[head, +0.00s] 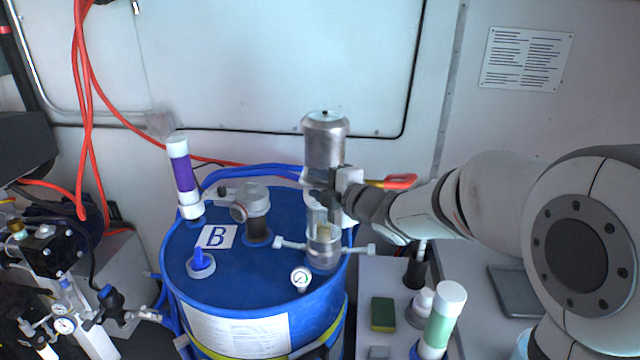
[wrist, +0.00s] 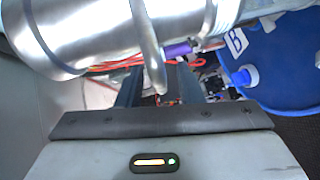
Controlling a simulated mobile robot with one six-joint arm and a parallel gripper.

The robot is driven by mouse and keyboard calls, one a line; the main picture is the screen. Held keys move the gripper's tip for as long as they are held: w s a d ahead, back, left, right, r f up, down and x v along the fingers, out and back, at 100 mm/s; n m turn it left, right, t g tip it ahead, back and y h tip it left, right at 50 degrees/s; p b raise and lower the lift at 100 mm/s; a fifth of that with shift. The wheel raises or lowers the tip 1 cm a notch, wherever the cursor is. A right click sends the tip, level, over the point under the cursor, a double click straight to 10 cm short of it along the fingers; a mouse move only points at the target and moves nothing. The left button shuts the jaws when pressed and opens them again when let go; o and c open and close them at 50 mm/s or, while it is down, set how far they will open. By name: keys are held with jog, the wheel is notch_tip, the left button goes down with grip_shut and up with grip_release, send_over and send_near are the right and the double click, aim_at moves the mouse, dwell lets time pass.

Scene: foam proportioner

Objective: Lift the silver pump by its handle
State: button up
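The silver pump (head: 325,142) stands upright at the right side of the top of the blue drum (head: 255,270) marked B. Its shiny body (wrist: 70,30) fills the upper left of the wrist view. The curved metal handle (wrist: 147,40) runs down from the body toward the space between my fingers. My gripper (head: 328,190) is beside the pump, coming from the right at about the height of its lower body. In the wrist view its two dark fingers (wrist: 160,88) stand apart with a gap between them. I cannot tell whether they touch the handle.
A purple-banded tube (head: 182,170) and a grey fitting (head: 254,205) stand on the drum. Blue and red hoses run behind. A green-banded tube (head: 441,320) and a sponge (head: 382,314) are at the lower right. Valves and gauges (head: 65,325) crowd the left. A wall is close behind.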

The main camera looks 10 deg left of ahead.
grip_shut()
dwell(0.4)
